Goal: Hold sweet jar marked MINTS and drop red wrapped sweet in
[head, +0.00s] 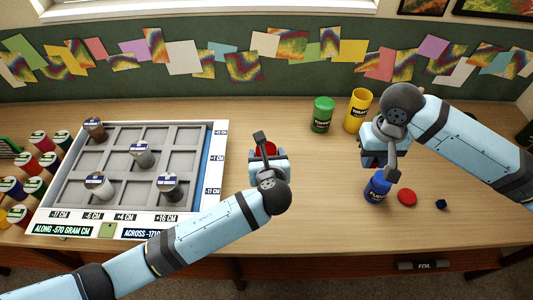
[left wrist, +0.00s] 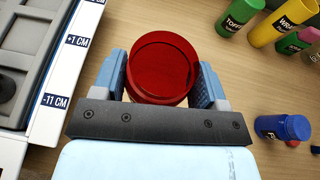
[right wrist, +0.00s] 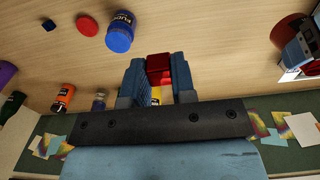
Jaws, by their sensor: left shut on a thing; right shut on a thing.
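The red jar (head: 265,149) stands upright near the middle of the table, and its MINTS label is not readable from here. My left gripper (left wrist: 163,88) is shut around its sides; the left wrist view looks into the jar's open top (left wrist: 165,62), where I see no sweet. My right gripper (right wrist: 159,80) is shut on the red wrapped sweet (right wrist: 159,66), a small red block seen between its fingers in the right wrist view. In the head view that sweet is hidden by the gripper, which is to the right of the jar, apart from it.
A blue jar (head: 377,189) stands just in front of my right gripper, with a red disc (head: 407,197) and dark blue cube (head: 442,204) beside it. Green (head: 322,115) and yellow (head: 357,108) jars stand behind. A compartment tray (head: 217,190) fills the left. Table between the arms is clear.

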